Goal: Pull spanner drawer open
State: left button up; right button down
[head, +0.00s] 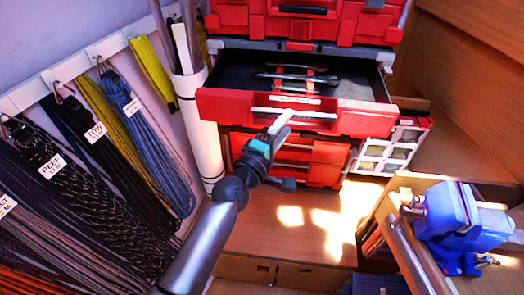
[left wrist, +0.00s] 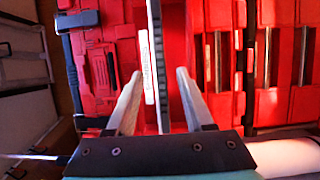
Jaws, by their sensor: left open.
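The spanner drawer (head: 350,116) is red and stands pulled out from the red tool chest, with several spanners (head: 295,77) lying on its dark floor. A pale handle bar (head: 305,114) runs along its front, below a small white label (head: 295,99). My left gripper (head: 283,121) is at the left part of the drawer front, close to the handle. In the left wrist view my left gripper (left wrist: 157,88) is open, with one finger on each side of the handle bar (left wrist: 157,60). A gap shows beside each finger; contact cannot be told. My right gripper is out of view.
More red drawers (head: 300,155) sit below and red cases (head: 300,22) above. Labelled coiled lines (head: 65,150) hang on the left wall beside a white tube (head: 194,125). A blue vice-like tool (head: 450,215) stands at the right. The wooden floor (head: 285,215) ahead is clear.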

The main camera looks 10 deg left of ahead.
pick_arm(q)
jog(key=v, duration=1.2)
jog(key=shift+s+b, duration=0.3)
jog(key=shift+b, duration=0.05)
jog(key=shift+a, duration=0.1)
jog(key=s+a+f+m+g+y+b, duration=0.1)
jog(key=s+a+f+m+g+b, duration=0.15)
jog(key=f, duration=1.05)
jog(key=s+a+f+m+g+y+b, duration=0.1)
jog(key=s+f+m+g+y+b, duration=0.15)
jog(key=f, duration=1.05)
jog(key=s+a+f+m+g+y+b, duration=0.1)
jog(key=s+a+f+m+g+b, duration=0.2)
jog(key=f, duration=1)
jog(key=s+a+f+m+g+y+b, duration=0.1)
jog(key=s+a+f+m+g+b, duration=0.1)
jog(key=s+f, duration=0.9)
jog(key=s+a+f+m+g+y+b, duration=0.1)
jog(key=s+a+f+m+g+b, duration=0.2)
jog(key=s+f, duration=0.9)
jog(key=s+m+g+b, duration=0.1)
jog(key=s+m+g, duration=0.1)
jog(key=s, duration=0.3)
jog(key=shift+s+a+f+m+g, duration=0.2)
jog(key=shift+f+m+g, duration=0.15)
jog(key=shift+m, duration=0.15)
jog(key=shift+w+y, duration=0.1)
jog(key=shift+y, duration=0.15)
